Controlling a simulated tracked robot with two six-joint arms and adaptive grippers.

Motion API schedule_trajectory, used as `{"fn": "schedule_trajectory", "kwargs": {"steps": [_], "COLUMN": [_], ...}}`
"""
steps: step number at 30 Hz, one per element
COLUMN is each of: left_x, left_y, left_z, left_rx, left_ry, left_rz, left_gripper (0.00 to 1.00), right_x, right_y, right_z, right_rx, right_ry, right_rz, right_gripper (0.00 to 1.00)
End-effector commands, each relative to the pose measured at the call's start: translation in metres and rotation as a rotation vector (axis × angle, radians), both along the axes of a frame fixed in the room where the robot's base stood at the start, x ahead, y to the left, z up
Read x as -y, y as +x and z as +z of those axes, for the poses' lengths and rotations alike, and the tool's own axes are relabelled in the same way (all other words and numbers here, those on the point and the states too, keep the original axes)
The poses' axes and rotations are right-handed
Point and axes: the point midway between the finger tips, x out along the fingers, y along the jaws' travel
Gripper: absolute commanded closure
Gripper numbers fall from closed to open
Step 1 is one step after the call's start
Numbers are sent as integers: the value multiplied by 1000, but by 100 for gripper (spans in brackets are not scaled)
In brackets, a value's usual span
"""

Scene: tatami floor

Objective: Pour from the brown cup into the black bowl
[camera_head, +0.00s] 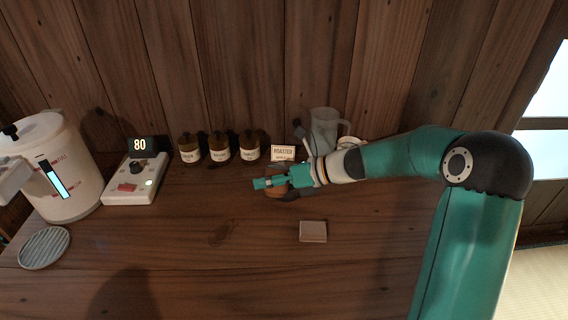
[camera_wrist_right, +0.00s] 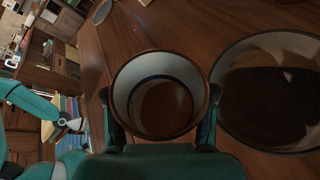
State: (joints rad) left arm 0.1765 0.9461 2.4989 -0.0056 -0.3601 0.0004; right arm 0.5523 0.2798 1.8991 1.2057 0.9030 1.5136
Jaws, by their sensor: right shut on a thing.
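The brown cup (camera_head: 274,191) is between the fingers of my right gripper (camera_head: 268,183) above the wooden counter, partly hidden by the gripper in the head view. In the right wrist view my right gripper (camera_wrist_right: 160,128) is shut on the brown cup (camera_wrist_right: 124,82), with a finger on each side. The cup has a pale inside and brown contents low in it. The black bowl (camera_head: 291,196) is mostly hidden behind the gripper and cup. In the right wrist view the bowl (camera_wrist_right: 228,60) is right beside the cup, with dark contents. My left gripper is not clearly shown.
Several labelled brown jars (camera_head: 220,148) and a roaster sign (camera_head: 284,153) stand along the back wall, with a grey pitcher (camera_head: 324,128). A white scale (camera_head: 134,180) and dispenser (camera_head: 68,182) are left.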

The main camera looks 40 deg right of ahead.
Motion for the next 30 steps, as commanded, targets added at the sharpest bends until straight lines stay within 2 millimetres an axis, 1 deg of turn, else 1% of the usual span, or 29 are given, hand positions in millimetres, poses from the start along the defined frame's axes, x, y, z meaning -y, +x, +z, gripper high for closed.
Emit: {"fn": "schedule_trajectory", "kwargs": {"steps": [1, 6, 11, 30], "left_x": [0, 0, 0, 0], "left_y": [0, 0, 0, 0], "left_z": [10, 26, 25, 38], "left_rx": [-1, 0, -1, -1], "left_ry": [0, 0, 0, 0], "left_rz": [0, 0, 0, 0], "left_gripper": [60, 60, 60, 60], "right_x": [2, 7, 7, 9], "right_y": [2, 6, 6, 7], "right_z": [4, 8, 6, 10], "right_rx": [-16, -68, -83, -138], "right_ry": [19, 85, 105, 173], "right_rz": [0, -1, -3, -4], "right_gripper": [87, 88, 88, 88]}}
